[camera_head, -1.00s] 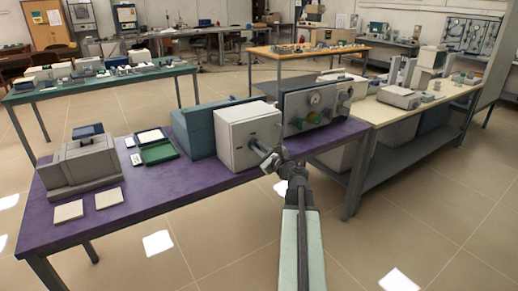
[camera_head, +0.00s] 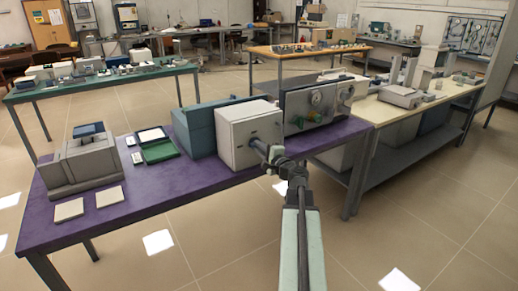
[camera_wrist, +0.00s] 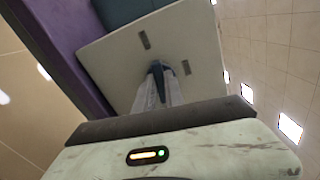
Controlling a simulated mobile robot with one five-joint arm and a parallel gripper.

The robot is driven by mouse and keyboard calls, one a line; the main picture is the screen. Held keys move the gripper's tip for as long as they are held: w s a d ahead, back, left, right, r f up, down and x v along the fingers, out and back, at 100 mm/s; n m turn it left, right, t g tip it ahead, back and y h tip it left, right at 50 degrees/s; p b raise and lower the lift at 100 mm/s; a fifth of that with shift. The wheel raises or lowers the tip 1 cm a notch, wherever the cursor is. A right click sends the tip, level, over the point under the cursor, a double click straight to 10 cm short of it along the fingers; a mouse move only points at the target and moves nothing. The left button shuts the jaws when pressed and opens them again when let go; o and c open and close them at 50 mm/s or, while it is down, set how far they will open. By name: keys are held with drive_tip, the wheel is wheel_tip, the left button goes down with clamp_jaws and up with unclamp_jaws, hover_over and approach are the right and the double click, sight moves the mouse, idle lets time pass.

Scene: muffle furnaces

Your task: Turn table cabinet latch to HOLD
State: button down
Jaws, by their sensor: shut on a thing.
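The table cabinet (camera_head: 234,134) is a pale box near the front edge of the purple table (camera_head: 180,193). Its front face also shows in the wrist view (camera_wrist: 112,62), with one small dark mark above my fingers and another to their right. In the wrist view my gripper (camera_wrist: 159,72) is shut on the small dark latch (camera_wrist: 157,66). The fingers hide most of the latch, so its exact angle and any lettering cannot be read.
A grey panel with round knobs (camera_head: 312,107) stands just right of the cabinet, and a blue-grey box (camera_head: 194,132) stands left. A green tray (camera_head: 158,151) and a grey device (camera_head: 86,165) are farther left. Floor in front is clear.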

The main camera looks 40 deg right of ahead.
drive_tip(key=shift+f+n, duration=0.1)
drive_tip(key=shift+n, duration=0.7)
drive_tip(key=c, duration=1.4)
unclamp_jaws()
drive_tip(key=shift+c, duration=0.2)
